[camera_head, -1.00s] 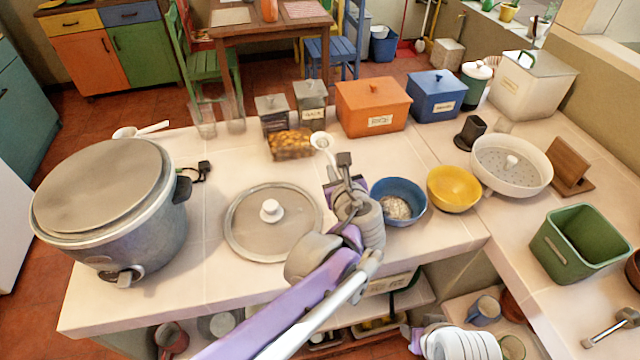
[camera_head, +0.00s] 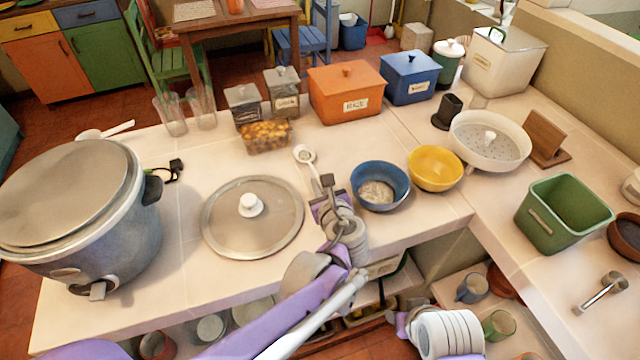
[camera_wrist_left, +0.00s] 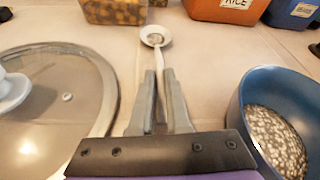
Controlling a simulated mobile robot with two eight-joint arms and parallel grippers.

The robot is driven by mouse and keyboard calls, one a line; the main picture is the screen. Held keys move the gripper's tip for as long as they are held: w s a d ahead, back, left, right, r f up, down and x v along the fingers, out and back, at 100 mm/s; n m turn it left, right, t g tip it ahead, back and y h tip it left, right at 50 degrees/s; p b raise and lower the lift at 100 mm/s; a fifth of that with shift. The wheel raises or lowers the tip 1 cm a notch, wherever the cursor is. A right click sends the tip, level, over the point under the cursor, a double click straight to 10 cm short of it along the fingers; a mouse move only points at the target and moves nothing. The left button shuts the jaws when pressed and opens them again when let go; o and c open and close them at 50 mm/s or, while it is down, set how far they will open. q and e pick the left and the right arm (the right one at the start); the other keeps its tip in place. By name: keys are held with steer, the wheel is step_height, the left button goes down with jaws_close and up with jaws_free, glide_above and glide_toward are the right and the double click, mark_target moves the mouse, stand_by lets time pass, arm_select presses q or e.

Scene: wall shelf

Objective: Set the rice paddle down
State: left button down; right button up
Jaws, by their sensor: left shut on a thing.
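The rice paddle (camera_head: 304,154) is pale, with a small round head and a thin handle. My left gripper (camera_head: 318,178) is shut on its handle, and the head points away toward the back of the counter. In the left wrist view the paddle (camera_wrist_left: 156,37) shows beyond the two grey fingers of the left gripper (camera_wrist_left: 160,74). It is low over the counter (camera_head: 330,150), between the glass lid and the blue bowl; I cannot tell whether it touches. My right gripper (camera_head: 404,326) is low at the counter's front, its fingers not distinguishable.
The glass lid (camera_head: 272,222) lies left of the left gripper; the blue bowl (camera_head: 396,178) and yellow bowl (camera_head: 436,168) stand right. A food container (camera_head: 265,138) and orange rice box (camera_head: 346,92) stand behind. The big cooker (camera_head: 120,235) fills the left. Bare counter lies around the paddle.

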arm_select(q)
steer(key=shift+f, duration=0.1)
steer(key=c, duration=0.9)
jaws_free()
steer(key=shift+s+r, duration=0.15)
steer(key=shift+r, duration=0.1)
steer(key=p+v, duration=0.1)
steer(key=v, duration=1)
steer(key=shift+s+r, duration=0.1)
steer(key=shift+s, duration=0.25)
